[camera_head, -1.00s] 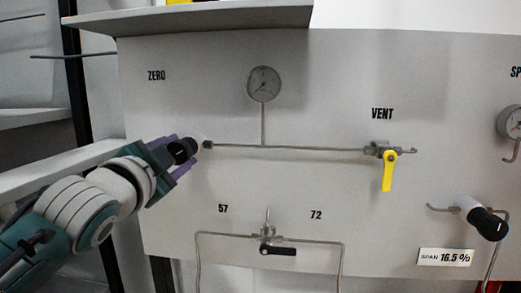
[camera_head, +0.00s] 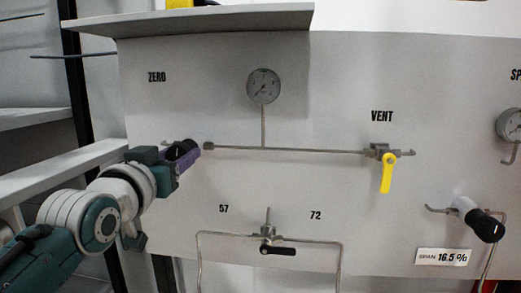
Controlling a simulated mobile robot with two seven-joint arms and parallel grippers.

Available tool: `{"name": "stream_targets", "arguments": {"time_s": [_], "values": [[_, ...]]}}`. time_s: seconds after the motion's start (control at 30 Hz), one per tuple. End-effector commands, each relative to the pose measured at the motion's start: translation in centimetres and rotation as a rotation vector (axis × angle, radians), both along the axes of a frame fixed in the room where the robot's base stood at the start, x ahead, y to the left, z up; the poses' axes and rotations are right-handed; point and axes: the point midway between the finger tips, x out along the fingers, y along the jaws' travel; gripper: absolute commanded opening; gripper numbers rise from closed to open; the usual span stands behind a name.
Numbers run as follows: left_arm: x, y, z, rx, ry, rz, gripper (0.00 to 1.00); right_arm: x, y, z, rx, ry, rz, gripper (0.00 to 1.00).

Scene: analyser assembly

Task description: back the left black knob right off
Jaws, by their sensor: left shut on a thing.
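The left black knob (camera_head: 178,149) is at the left side of the panel, below the word ZERO. My left gripper (camera_head: 187,157) has purple fingers and is shut on this knob. One finger covers much of the knob's lower side. I cannot tell whether the knob is still on its thread, since the fingers hide that end. My right gripper is not in view.
A round gauge (camera_head: 263,86) stands above the pipe. A yellow VENT lever (camera_head: 387,173) hangs at the right. A black lever (camera_head: 278,250) sits low between 57 and 72. Another black knob (camera_head: 486,225) is at the far right. A shelf (camera_head: 210,19) overhangs the panel.

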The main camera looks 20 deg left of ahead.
Motion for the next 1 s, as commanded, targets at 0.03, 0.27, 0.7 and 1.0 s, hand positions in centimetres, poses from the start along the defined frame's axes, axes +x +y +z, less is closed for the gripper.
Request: {"name": "stream_targets", "arguments": {"time_s": [0.03,0.27,0.7,1.0], "values": [[0.01,-0.01,0.13,-0.032,-0.010,0.000,0.00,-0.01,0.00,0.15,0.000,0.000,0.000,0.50],[0.00,0.04,0.09,-0.140,-0.035,0.001,0.00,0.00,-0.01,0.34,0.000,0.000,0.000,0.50],[0.00,0.04,0.05,-0.200,-0.049,0.000,0.00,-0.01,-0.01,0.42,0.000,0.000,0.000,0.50],[0.00,0.04,0.03,-0.200,-0.049,0.000,0.58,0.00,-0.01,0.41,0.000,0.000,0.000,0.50]]}}
